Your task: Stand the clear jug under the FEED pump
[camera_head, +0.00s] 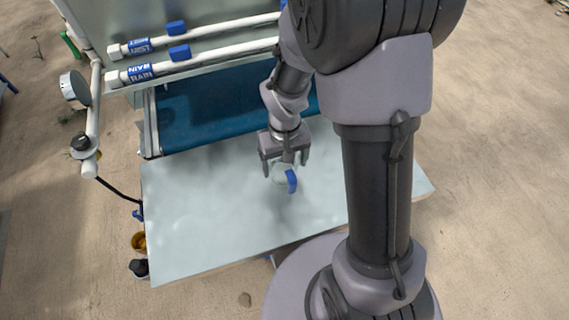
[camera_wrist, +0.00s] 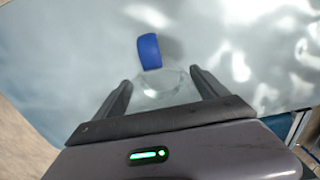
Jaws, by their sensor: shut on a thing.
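The clear jug (camera_head: 280,174) has a see-through body and a blue handle, and is at the middle of the pale metal table (camera_head: 200,225). My gripper (camera_head: 286,166) is shut on the jug from above. In the wrist view the jug's clear body (camera_wrist: 160,86) lies between my two dark fingers (camera_wrist: 161,77), with the blue handle (camera_wrist: 149,51) pointing away from the palm. I cannot tell whether its base touches the table. I see no FEED label, so I cannot pick out the FEED pump.
White pipes labelled MIST (camera_head: 139,46) and RAIN (camera_head: 139,73) run above a blue belt (camera_head: 215,108) behind the table. A gauge (camera_head: 74,87) is on an upright pipe at left. An amber cup (camera_head: 139,241) and a black knob (camera_head: 139,268) sit by the table's left edge. The table's left half is clear.

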